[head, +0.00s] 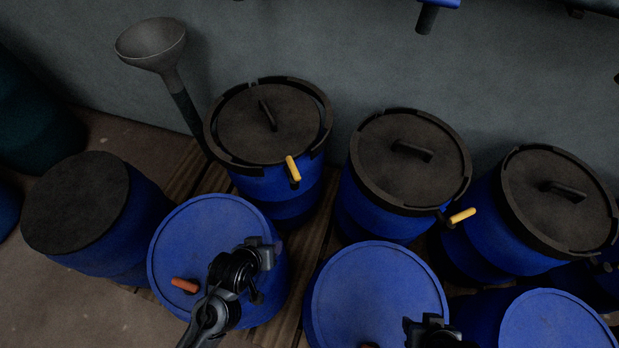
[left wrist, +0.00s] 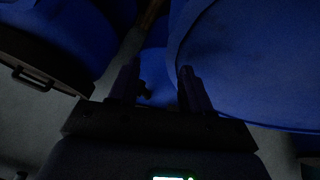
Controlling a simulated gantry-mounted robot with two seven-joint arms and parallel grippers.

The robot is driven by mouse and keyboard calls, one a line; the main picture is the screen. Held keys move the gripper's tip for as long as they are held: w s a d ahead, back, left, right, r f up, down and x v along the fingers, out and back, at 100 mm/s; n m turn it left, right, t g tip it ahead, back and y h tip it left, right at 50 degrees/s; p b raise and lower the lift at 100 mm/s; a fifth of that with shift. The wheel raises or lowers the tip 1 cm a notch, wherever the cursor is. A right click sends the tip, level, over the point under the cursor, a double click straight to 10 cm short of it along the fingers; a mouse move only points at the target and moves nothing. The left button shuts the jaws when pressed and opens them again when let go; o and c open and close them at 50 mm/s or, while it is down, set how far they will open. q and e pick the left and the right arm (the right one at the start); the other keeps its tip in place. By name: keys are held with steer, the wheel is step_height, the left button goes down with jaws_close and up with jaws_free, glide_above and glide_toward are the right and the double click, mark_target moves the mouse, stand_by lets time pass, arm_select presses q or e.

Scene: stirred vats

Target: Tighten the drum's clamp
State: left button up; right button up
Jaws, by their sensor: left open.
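Three blue drums with black handled lids stand along the wall. The left one (head: 275,184) has a black clamp ring (head: 225,152) with a visible gap around its lid, and a yellow lever (head: 292,168) at its front. The middle drum (head: 375,212) has a clamp ring and a yellow lever (head: 462,215) sticking out to the right. The right drum (head: 490,230) also has a ring. My left gripper (head: 262,258) is open above a blue-lidded drum (head: 200,235); its two fingers show apart in the left wrist view (left wrist: 160,85). My right gripper (head: 435,328) is at the bottom edge, its jaws unclear.
An orange-red handle (head: 185,285) shows on the blue-lidded drum. More blue-lidded drums (head: 375,290) stand in front. A black-topped drum (head: 75,200) is at left. A grey funnel (head: 150,45) stands by the wall. Bare floor (head: 60,310) shows at lower left.

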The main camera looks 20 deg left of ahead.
arm_select(q)
steer(key=w+d+n+t+y+p, duration=0.2)
steer(key=w+d+n+t+p, duration=0.15)
steer(key=w+n, duration=0.4)
steer(key=n+t+y+p, duration=0.2)
steer(key=n+t+y, duration=0.2)
glide_toward(294, 169)
steer(key=f, duration=0.1)
steer(key=b+x, duration=0.1)
steer(key=x, duration=1)
steer(key=shift+b, duration=0.35)
steer(key=shift+s, duration=0.1)
jaws_close()
